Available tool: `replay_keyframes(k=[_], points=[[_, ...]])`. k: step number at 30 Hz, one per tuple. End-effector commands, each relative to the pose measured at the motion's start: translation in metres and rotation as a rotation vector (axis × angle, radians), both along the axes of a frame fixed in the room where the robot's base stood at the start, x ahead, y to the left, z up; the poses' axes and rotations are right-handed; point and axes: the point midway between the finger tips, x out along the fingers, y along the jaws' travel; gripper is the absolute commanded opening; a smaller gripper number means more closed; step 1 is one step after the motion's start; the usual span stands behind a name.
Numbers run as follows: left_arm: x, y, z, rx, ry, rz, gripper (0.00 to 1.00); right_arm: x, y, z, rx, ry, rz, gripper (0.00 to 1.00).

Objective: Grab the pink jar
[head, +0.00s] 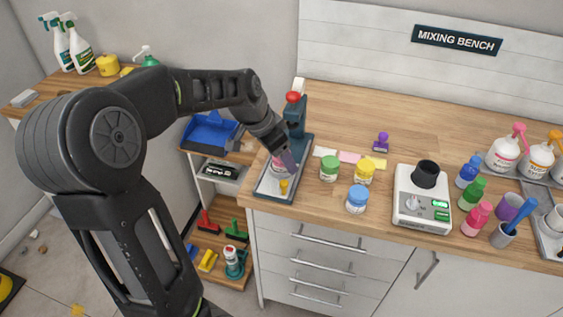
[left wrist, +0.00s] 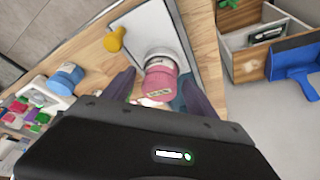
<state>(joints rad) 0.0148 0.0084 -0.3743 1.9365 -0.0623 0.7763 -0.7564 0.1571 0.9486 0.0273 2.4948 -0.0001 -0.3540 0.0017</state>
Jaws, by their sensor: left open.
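The pink jar (left wrist: 161,82) is in the left wrist view, between the two fingers of my left gripper (left wrist: 160,92). It sits by a round pale disc on a grey metal tray (left wrist: 127,23). In the head view the pink jar (head: 277,164) shows only partly behind my left gripper (head: 289,160), at the base of a dark blue stand (head: 297,116) with a red knob. My left gripper is open around the jar, and finger contact cannot be made out. My right gripper is not in view.
Green (head: 329,168), yellow (head: 364,171) and blue (head: 357,199) jars stand to the right. A white mixer or scale (head: 422,205) is farther right. The bench's left edge is close to the tray.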

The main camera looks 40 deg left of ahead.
Motion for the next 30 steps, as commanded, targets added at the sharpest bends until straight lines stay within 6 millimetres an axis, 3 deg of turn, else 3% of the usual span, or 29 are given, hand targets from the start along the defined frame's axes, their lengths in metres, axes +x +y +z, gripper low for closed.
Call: replay_keyframes(k=[4, 27, 30], points=[[0.0, 0.0001, 0.0002, 0.0, 0.0, 0.0, 0.67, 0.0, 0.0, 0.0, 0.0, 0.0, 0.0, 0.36], [0.0, 0.0, 0.0003, 0.0, 0.0, 0.0, 0.04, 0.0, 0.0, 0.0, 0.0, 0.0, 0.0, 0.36], [0.0001, 0.0001, 0.0004, 0.0, 0.0, 0.0, 0.0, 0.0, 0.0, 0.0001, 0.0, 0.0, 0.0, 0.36]])
